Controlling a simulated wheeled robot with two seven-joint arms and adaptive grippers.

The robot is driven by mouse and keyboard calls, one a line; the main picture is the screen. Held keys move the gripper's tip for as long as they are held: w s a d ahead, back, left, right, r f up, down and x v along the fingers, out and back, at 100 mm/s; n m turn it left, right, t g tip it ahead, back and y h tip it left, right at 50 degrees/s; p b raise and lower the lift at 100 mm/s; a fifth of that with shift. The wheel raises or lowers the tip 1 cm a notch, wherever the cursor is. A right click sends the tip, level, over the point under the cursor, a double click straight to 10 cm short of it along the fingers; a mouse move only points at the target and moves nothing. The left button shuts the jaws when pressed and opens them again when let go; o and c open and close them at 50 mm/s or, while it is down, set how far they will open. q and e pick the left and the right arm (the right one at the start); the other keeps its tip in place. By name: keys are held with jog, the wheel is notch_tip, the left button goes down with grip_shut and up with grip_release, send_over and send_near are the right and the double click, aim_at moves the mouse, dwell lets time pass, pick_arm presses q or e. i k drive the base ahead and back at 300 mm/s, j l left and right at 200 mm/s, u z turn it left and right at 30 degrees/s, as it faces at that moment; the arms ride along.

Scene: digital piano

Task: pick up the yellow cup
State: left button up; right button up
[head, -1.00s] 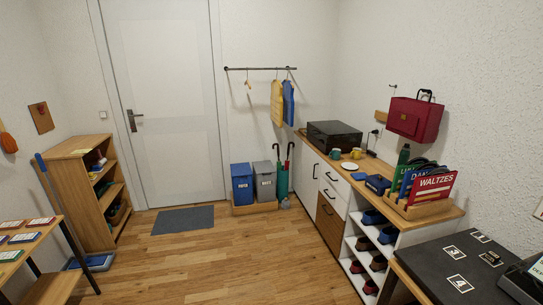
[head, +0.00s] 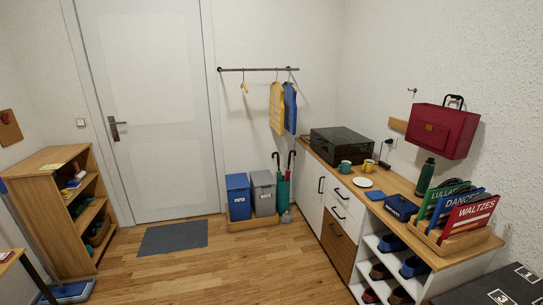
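The yellow cup (head: 368,165) stands upright on the wooden top of the white cabinet (head: 405,188), along the right wall. A teal cup (head: 345,167) stands just to its left, and a white plate (head: 362,182) lies in front of them. Neither of my grippers shows in the head view.
A black box-like unit (head: 337,143) sits behind the cups. A blue case (head: 401,208), a green bottle (head: 425,176) and a rack of folders (head: 455,225) stand nearer on the cabinet. A dark surface (head: 495,290) fills the lower right corner.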

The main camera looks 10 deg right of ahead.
aim_at(368, 167)
jog(key=i+j+z, duration=0.15)
jog(key=i, duration=0.65)
jog(key=i+z, duration=0.3)
jog(key=i+j+z, duration=0.55)
jog(key=z, duration=0.25)
jog(key=i+j+z, duration=0.6)
jog(key=z, duration=0.25)
jog(key=i+j+z, duration=0.1)
jog(key=j+z, duration=0.3)
jog(key=j, duration=0.15)
jog(key=j+z, duration=0.35)
jog(key=j, duration=0.2)
jog(key=j+z, duration=0.3)
jog(key=j, duration=0.3)
